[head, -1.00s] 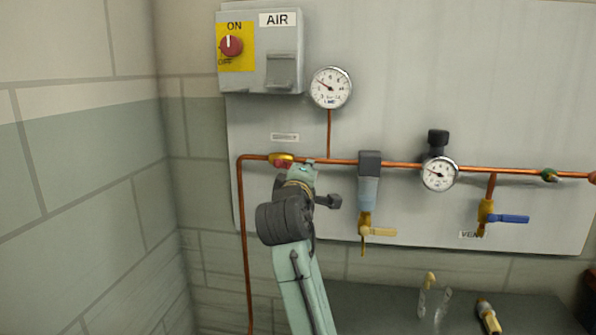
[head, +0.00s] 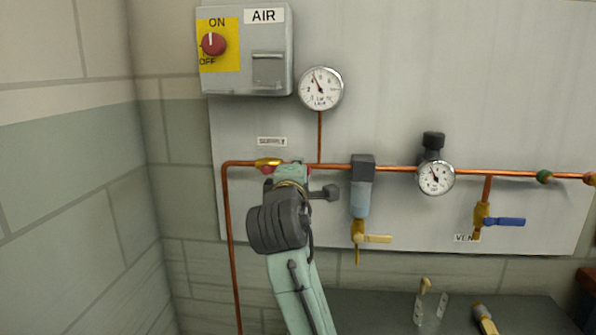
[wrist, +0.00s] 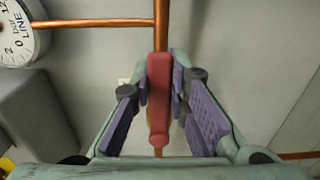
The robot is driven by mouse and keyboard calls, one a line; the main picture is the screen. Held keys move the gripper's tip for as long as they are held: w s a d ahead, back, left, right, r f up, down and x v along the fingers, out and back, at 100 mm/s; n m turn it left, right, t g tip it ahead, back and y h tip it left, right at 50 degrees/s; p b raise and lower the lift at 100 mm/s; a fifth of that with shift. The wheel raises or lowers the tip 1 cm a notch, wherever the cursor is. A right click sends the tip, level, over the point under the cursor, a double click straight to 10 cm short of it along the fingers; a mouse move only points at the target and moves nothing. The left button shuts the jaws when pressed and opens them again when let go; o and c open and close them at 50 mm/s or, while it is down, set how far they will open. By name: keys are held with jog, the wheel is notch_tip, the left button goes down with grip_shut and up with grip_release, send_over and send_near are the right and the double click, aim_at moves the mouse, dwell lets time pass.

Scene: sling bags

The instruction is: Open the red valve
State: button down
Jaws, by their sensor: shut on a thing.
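The red valve's long red handle (wrist: 158,95) lies between my gripper's (wrist: 160,82) two purple-padded fingers in the wrist view. The gripper is shut on it. The handle runs in line with the copper pipe behind it. In the head view the valve's brass body (head: 268,162) sits on the pipe under the SUPPLY label, and my gripper (head: 289,172) covers most of the handle.
A line gauge (head: 320,88) stands above the pipe. To the right are a filter (head: 361,190), a regulator gauge (head: 436,178) and a blue-handled vent valve (head: 503,221). An AIR switch box (head: 270,70) is upper left. A side wall stands at left.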

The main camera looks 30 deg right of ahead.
jog(key=c, duration=1.5)
grip_release()
jog(key=v, duration=1.2)
